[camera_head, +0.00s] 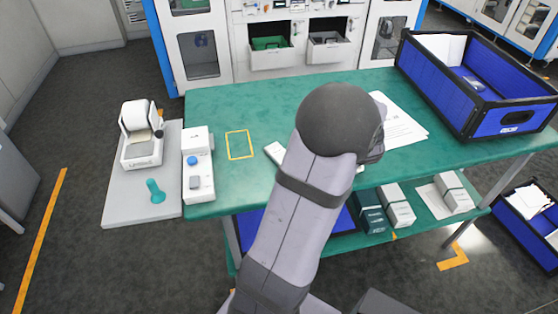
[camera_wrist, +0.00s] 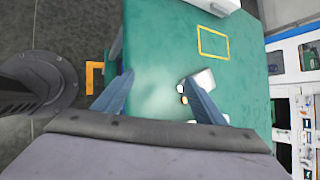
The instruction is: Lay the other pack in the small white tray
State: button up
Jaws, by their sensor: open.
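My gripper (camera_wrist: 158,77) is open and empty above the green table in the wrist view, with bare table between its fingers. A small white object (camera_wrist: 205,78) lies on the table by the right finger, which hides part of it. Small pale and orange bits show at its edge. In the head view a white piece (camera_head: 274,151) shows at the left edge of my arm, which hides the rest. I cannot tell whether it is the small white tray or a pack. My arm hides the gripper in the head view. I cannot make out a pack clearly.
The green table (camera_head: 225,105) has a yellow outlined square (camera_head: 239,145). A white device with a blue button (camera_head: 198,175) and a label printer (camera_head: 141,135) stand left. White papers (camera_head: 402,122) and a blue crate (camera_head: 510,121) are right. Boxes (camera_head: 397,206) stand on the lower shelf.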

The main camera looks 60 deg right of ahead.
aim_at(273, 146)
jog(key=w+d+m+t+b, duration=0.1)
jog(key=m, duration=0.1)
jog(key=w+d+m+t+h+b, duration=0.1)
jog(key=w+m, duration=0.1)
jog(key=w+f+m+h, duration=0.1)
jog(key=m, duration=0.1)
jog(key=shift+w+d+f+m+t+b, duration=0.1)
jog(key=shift+w+d+m+t+b, duration=0.05)
jog(key=shift+d+m+t+b, duration=0.2)
jog(key=d+m+h+b, duration=0.1)
jog(key=m, duration=0.1)
jog(key=w+d+m+t+h+b, duration=0.1)
jog(key=d+m, duration=0.1)
jog(key=shift+d+m+h, duration=0.1)
jog(key=shift+m+h, duration=0.2)
jog(key=shift+m, duration=0.05)
jog(key=shift+d+m+t+h, duration=0.25)
jog(key=shift+d+m+h, duration=0.2)
jog(key=shift+m, duration=0.35)
jog(key=shift+p+x, duration=0.55)
jog(key=shift+x, duration=1)
jog(key=shift+p+x, duration=0.65)
jog(key=shift+x, duration=1.4)
jog(key=shift+d, duration=0.1)
jog(key=shift+c, duration=0.6)
jog(key=c, duration=1.2)
jog(key=shift+o, duration=0.2)
jog(key=shift+r, duration=0.2)
